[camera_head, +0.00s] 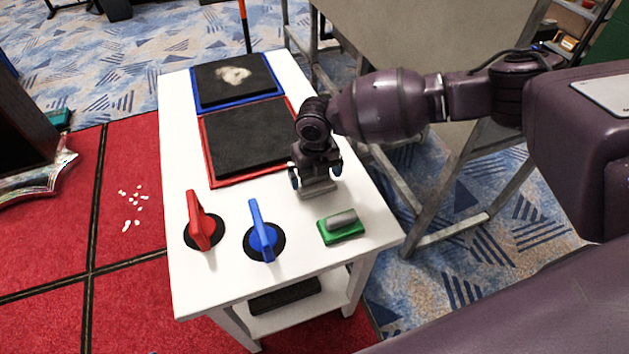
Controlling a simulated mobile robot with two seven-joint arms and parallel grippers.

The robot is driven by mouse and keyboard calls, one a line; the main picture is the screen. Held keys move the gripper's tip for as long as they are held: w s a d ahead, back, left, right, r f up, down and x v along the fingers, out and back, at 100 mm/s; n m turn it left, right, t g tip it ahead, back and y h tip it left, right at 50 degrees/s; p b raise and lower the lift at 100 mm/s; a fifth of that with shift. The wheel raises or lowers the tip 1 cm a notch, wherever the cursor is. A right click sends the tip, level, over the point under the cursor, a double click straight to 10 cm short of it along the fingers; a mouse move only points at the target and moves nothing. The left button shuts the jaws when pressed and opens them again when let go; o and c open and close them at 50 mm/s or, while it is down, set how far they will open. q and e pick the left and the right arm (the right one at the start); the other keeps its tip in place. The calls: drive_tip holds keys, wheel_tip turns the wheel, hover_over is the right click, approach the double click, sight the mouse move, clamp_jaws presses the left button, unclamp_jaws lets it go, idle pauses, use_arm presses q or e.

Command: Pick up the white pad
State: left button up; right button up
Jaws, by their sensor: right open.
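A pale grey-white pad (319,189) lies on the white table, directly below my right gripper (317,177). Its upper part is mostly hidden by the gripper. My right gripper points down with its two fingers apart, one at each side above the pad. I cannot tell whether the fingers touch it. My left gripper is not in view.
A green pad with a grey handle (341,227) lies nearer on the white table (215,275). A red handle (199,222) and a blue handle (262,232) stand to its left. Behind are a red-framed black board (245,138) and a blue-framed one (235,90) with a white smear.

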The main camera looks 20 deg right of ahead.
drive_tip(key=shift+f, duration=0.1)
drive_tip(key=shift+c, duration=0.2)
drive_tip(key=c, duration=0.9)
drive_tip(key=shift+r, duration=0.35)
wheel_tip(320, 180, up, 19)
drive_tip(key=p, duration=0.2)
drive_tip(key=shift+r+p, duration=0.15)
drive_tip(key=shift+p, duration=0.15)
